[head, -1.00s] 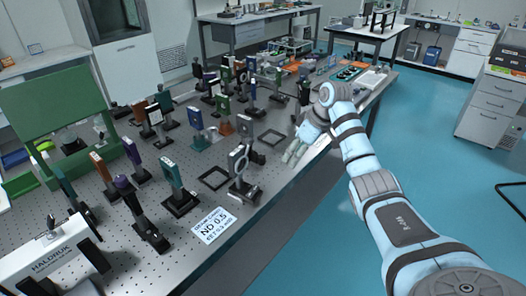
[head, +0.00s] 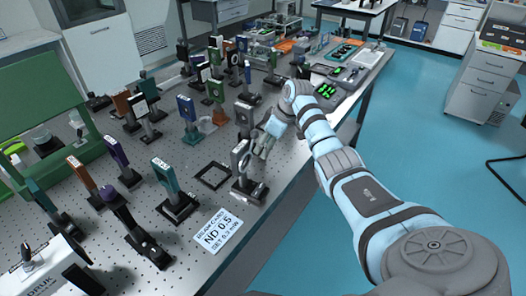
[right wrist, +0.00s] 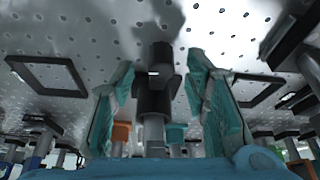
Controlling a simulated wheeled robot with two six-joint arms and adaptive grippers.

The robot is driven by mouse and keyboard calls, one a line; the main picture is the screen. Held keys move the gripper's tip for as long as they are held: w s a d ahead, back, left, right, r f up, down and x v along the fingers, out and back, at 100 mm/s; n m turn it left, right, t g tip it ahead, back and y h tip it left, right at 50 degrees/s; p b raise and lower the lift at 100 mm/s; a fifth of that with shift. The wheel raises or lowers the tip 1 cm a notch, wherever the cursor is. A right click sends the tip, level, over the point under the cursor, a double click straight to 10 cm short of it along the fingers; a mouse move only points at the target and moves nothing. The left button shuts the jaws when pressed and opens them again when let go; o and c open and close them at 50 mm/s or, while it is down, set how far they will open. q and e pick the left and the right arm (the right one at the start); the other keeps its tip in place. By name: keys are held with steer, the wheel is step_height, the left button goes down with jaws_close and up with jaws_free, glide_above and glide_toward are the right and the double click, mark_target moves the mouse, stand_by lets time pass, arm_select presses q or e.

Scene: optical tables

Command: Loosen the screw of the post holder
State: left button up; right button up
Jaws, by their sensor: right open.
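My right gripper (head: 262,146) is just beyond and to the right of this mount, pointing down toward the table. In the right wrist view the open teal fingers of my right gripper (right wrist: 165,72) stand on either side of a dark post holder (right wrist: 154,97) with a paler post. I cannot tell whether the fingers touch it. The screw cannot be made out clearly. My left gripper is not in view.
The perforated optical table (head: 120,215) holds several other posted optics close by. An empty black square frame (head: 213,176) lies left of the holder. A white ND 0.5 card (head: 218,230) lies in front. Blue floor (head: 440,150) is open at right.

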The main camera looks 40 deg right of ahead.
steer(key=x, duration=0.2)
steer(key=shift+w+a+f, duration=0.15)
steer(key=shift+w, duration=0.05)
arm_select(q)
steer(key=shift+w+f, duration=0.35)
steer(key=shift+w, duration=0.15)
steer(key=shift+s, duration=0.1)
arm_select(e)
steer(key=shift+s, duration=0.1)
steer(key=shift+c, duration=0.6)
jaws_close()
steer(key=shift+r+m+p, duration=0.4)
steer(key=shift+m+p, duration=0.1)
steer(key=shift+p, duration=0.75)
steer(key=shift+f+h+p, duration=0.15)
steer(key=shift+h+p, duration=0.15)
steer(key=shift+f+m, duration=0.2)
steer(key=shift+m, duration=0.1)
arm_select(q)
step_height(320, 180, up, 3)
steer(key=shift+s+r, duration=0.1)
